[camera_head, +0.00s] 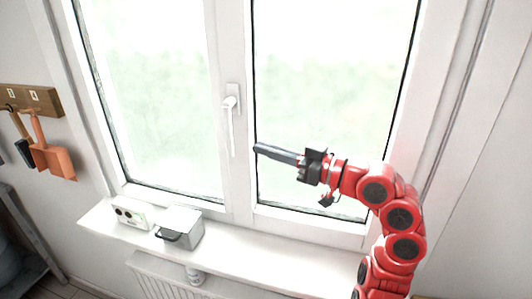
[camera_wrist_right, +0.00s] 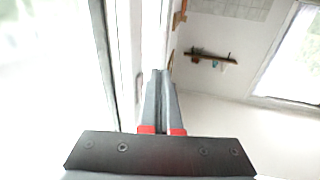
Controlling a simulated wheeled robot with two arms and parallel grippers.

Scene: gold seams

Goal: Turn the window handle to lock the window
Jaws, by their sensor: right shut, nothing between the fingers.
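The white window handle (camera_head: 229,122) sits on the middle frame post of the window (camera_head: 238,180). Its lever points down, nearly vertical. My right gripper (camera_head: 257,148) is shut and empty, with its dark fingers pointing left. In the head view its tips appear just to the right of the lever's lower end, with a small gap in the picture; the depth between them is unclear. In the right wrist view the closed fingers (camera_wrist_right: 161,72) reach forward along the window side, and the handle is not clearly seen. My left gripper is not in view.
Below the window, a white sill (camera_head: 270,256) holds a grey box (camera_head: 180,228) with a dark handle and a small white box (camera_head: 131,212). A radiator (camera_head: 160,280) is under the sill. A wooden rack (camera_head: 32,101) with hanging tools is on the left wall.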

